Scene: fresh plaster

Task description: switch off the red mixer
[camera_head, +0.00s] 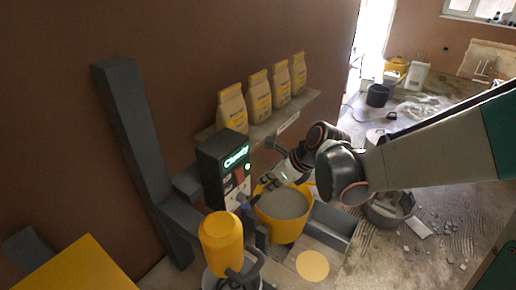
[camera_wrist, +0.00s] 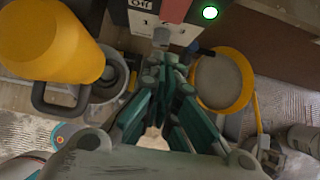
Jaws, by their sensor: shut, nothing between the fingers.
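A dark control box (camera_head: 222,165) stands on a grey frame at the wall, with a lit green display, a green lamp and a small red patch on its face. In the wrist view its panel (camera_wrist: 143,20) shows a label reading "Off", a red area (camera_wrist: 174,10), a lit green lamp (camera_wrist: 210,12) and a small grey knob or lever (camera_wrist: 161,36). My gripper (camera_head: 260,188) is shut and empty in front of the box. In the wrist view my gripper (camera_wrist: 165,62) is just below the knob; I cannot tell whether they touch. No mixer with an all-red body shows.
A yellow bucket of grey mix (camera_head: 283,208) stands under my gripper. A yellow cylinder (camera_head: 221,243) is at the front left. Several paper bags (camera_head: 259,97) stand on a wall shelf (camera_head: 270,124). A dark tub (camera_head: 388,210) and rubble lie to the right.

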